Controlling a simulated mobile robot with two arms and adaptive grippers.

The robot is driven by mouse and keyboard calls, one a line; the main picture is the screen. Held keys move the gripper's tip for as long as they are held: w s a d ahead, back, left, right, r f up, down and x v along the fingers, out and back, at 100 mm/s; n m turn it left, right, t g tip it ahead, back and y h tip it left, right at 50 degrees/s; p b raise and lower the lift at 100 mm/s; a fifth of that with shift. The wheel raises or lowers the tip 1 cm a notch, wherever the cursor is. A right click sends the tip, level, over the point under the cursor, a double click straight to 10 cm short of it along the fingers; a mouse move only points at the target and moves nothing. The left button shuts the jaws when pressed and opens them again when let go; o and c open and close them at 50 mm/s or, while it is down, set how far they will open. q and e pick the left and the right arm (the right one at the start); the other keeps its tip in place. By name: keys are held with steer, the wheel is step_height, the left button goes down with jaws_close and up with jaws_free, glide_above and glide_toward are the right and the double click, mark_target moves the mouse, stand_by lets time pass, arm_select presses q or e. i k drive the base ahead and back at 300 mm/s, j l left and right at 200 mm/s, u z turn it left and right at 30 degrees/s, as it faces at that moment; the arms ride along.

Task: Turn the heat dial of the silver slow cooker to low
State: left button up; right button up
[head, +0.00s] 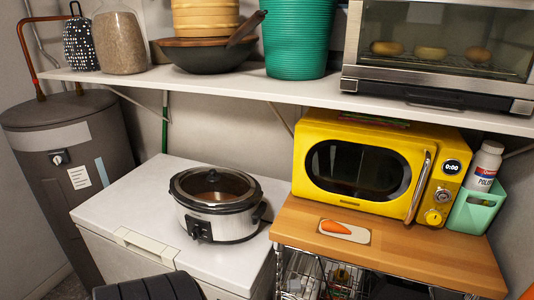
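The silver slow cooker (235,226) stands on the white chest-like appliance (135,205), left of the yellow microwave. It has a black rim, dark side handles and a clear lid (214,187) that is on. Its heat dial (200,228) sits on a black panel at the front, facing me and slightly left. The dial's pointer and markings are too small to read. Neither of my grippers is recognizable in the head view, and nothing touches the cooker.
The yellow microwave (436,160) stands on a wooden-topped cart (455,257) to the right. A white shelf (240,85) with a pot, teal basket and toaster oven overhangs the back. The white top around the cooker is clear. A dark ribbed shape shows at the bottom edge.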

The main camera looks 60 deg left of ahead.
mark_target(196, 233)
steer(key=j+u, duration=0.15)
steer(key=u, duration=2.05)
